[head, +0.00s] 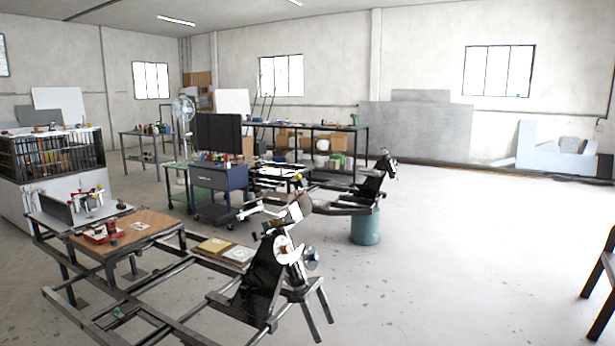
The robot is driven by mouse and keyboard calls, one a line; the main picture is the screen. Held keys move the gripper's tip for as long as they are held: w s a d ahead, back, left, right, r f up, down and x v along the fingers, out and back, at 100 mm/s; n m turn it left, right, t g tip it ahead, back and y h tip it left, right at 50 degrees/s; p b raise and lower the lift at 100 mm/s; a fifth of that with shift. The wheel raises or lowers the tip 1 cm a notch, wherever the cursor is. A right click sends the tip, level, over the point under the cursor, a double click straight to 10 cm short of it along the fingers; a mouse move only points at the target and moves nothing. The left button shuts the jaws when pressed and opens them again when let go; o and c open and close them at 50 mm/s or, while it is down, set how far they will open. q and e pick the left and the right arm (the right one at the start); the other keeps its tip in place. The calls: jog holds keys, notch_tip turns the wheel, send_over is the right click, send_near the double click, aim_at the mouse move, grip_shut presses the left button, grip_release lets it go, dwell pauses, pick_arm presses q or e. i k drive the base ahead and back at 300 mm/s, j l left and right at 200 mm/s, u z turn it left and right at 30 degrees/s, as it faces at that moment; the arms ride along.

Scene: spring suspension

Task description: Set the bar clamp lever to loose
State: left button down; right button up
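I cannot clearly pick out the bar clamp or its lever at this distance. Small red and dark items stand on a workbench at the left: a red-and-white fixture (88,200) on the grey top at the back, and a red piece (104,234) on the brown wooden board (150,222). They are too small to tell whether one is the clamp or how a lever is set. Neither of my grippers shows in the head view.
A dark metal frame (160,320) with a black-and-white machine (268,270) stands in front, its legs splayed. A similar machine (370,185) stands behind by a teal drum (365,228). A dark chair (603,285) is at the right edge. The floor at centre right is clear.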

aim_at(301, 195)
jog(key=i+z, duration=0.15)
jog(key=i, duration=1.1)
jog(key=i+z, duration=0.2)
jog(key=i, duration=1.05)
